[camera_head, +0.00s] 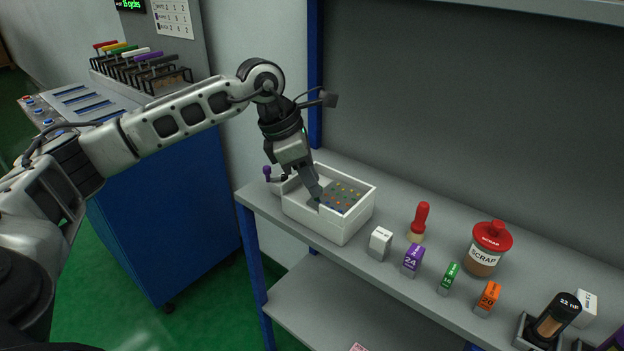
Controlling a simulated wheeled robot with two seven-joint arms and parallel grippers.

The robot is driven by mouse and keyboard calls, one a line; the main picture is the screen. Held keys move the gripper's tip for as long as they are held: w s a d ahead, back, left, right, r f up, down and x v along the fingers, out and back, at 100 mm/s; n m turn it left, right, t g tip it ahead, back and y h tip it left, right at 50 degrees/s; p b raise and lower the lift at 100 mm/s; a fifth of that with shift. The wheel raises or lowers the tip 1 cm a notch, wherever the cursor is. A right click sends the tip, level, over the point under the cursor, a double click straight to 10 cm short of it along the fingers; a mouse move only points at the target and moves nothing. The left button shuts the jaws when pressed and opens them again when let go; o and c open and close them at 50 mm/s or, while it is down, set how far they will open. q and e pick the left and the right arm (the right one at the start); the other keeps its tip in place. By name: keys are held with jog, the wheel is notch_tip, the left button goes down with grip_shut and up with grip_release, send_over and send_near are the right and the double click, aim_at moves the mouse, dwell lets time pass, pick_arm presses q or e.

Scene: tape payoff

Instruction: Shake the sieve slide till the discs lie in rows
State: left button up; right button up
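A white open-topped box (335,228) stands on the grey bench near its left end. A grey plate dotted with small coloured discs (343,195) lies inside it, toward the right; the discs are too small to tell whether they are in rows. My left gripper (316,192) reaches down into the box from above, its fingers at the plate's left edge. The fingers look close together, but whether they grip the plate is not clear. They hide part of the box's inside. My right gripper is not in view.
On the bench right of the box are a white block (380,243), a red-handled tool (419,220), several labelled blocks such as the purple one (413,259), and a red-lidded SCRAP jar (485,250). A small purple-knobbed item (267,173) is close behind the box's left side. A blue cabinet (165,220) stands left.

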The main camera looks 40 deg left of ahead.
pick_arm(q)
jog(key=shift+w+d+f, duration=0.1)
jog(key=shift+w+f, duration=0.05)
jog(key=shift+f, duration=0.3)
jog(key=shift+c, duration=0.2)
grip_shut()
jog(key=shift+w+a, duration=0.1)
jog(key=shift+a, duration=1.25)
jog(key=shift+o, duration=0.2)
grip_release()
jog(key=shift+r, duration=0.1)
jog(key=v, duration=1.6)
jog(key=shift+p, duration=0.35)
jog(key=shift+d, duration=0.15)
